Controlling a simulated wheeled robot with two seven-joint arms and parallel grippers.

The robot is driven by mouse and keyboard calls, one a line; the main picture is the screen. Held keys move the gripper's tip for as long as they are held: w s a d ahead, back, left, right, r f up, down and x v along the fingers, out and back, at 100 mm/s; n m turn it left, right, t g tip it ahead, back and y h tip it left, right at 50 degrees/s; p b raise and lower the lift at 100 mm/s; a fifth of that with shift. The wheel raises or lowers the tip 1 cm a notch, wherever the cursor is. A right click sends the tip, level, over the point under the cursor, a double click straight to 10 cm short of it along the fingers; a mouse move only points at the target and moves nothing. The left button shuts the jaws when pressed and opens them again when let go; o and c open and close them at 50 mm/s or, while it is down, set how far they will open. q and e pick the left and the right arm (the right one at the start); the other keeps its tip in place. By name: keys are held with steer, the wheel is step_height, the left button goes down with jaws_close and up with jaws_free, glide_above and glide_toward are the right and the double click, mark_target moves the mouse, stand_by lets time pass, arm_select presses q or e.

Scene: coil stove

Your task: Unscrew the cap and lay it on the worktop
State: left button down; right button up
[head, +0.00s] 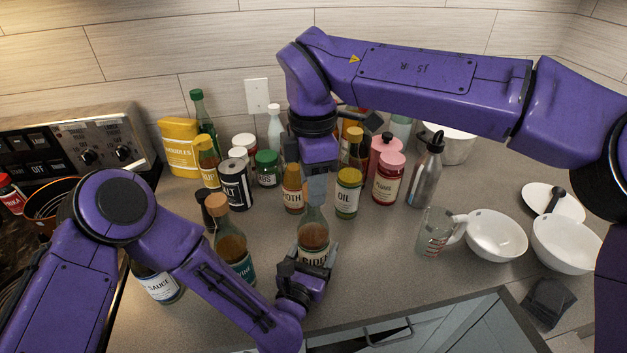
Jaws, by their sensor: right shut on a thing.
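A glass bottle (313,232) with brown liquid and a pale, partly covered label stands upright on the worktop (390,260) in the middle of the head view. My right gripper (317,190) points straight down over the bottle's neck and is shut on the cap at its top. The fingers hide the cap, so I cannot tell whether it is still on the neck. My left gripper (306,274) is low at the front of the bottle, overlapping its lower part. Its fingertips are partly hidden, and I cannot tell whether they grip the bottle.
A measuring cup (434,233) and white bowls (496,235) stand right. Bare worktop lies between the bottle and the cup.

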arm_select(q)
steer(key=shift+s+f, duration=0.1)
arm_select(e)
steer(key=n, duration=0.5)
jaws_close()
steer(key=n, duration=2.1)
steer(key=shift+n, duration=0.3)
jaws_free()
steer(key=n, duration=0.8)
steer(key=shift+s+n, duration=0.1)
steer(key=shift+n, duration=0.2)
jaws_close()
